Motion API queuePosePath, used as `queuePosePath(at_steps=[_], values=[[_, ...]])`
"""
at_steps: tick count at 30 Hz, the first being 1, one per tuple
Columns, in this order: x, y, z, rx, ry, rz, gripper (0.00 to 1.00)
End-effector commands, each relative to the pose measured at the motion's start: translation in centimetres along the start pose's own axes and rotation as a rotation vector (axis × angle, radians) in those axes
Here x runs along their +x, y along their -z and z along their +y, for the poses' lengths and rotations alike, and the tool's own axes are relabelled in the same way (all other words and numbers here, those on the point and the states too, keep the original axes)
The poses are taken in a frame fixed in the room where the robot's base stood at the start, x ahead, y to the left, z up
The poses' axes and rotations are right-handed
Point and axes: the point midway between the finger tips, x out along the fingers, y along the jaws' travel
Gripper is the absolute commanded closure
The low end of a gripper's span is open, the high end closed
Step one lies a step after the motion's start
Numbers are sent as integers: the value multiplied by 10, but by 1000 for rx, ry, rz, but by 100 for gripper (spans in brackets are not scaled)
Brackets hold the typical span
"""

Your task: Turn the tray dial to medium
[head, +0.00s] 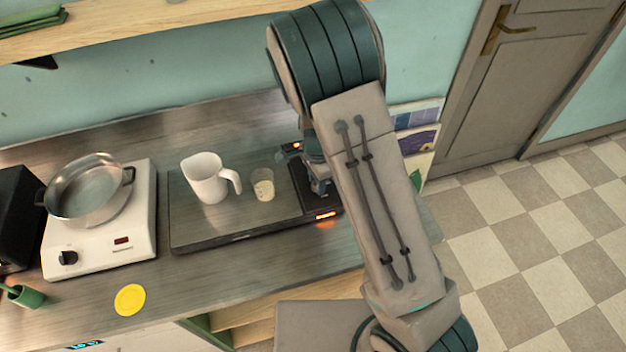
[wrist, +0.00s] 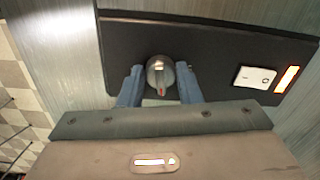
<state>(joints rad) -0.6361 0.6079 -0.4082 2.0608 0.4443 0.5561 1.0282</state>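The tray (head: 190,228) is a dark flat warming plate on the metal counter, with a black control panel (wrist: 222,42) at its right end. The tray dial (wrist: 158,73) is a round dark-grey knob with a red mark on its near side, seen in the wrist view. My gripper (wrist: 160,82) has its two blue-grey fingers on either side of the dial. The fingers appear close to the knob, but I cannot tell if they press on it. In the head view my arm hides the dial. I cannot read any setting marks.
A white jug (head: 205,178) and a small cup (head: 263,185) stand on the tray. A white switch (wrist: 254,77) and lit orange lamp (wrist: 287,79) are on the panel. A hot plate (head: 110,245) with a metal pan (head: 90,190) stands left. A yellow disc (head: 130,300) lies in front.

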Motion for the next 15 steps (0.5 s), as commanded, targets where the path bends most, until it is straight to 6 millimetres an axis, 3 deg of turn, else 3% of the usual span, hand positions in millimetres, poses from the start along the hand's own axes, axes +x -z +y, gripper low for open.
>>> queuePosePath(at_steps=[1,2,11,15], values=[[1,1,3,2,-7,1,56],[1,1,3,2,-7,0,48],[0,-1,1,-3,-2,0,48],[-10,-2,0,-4,0,-1,48]])
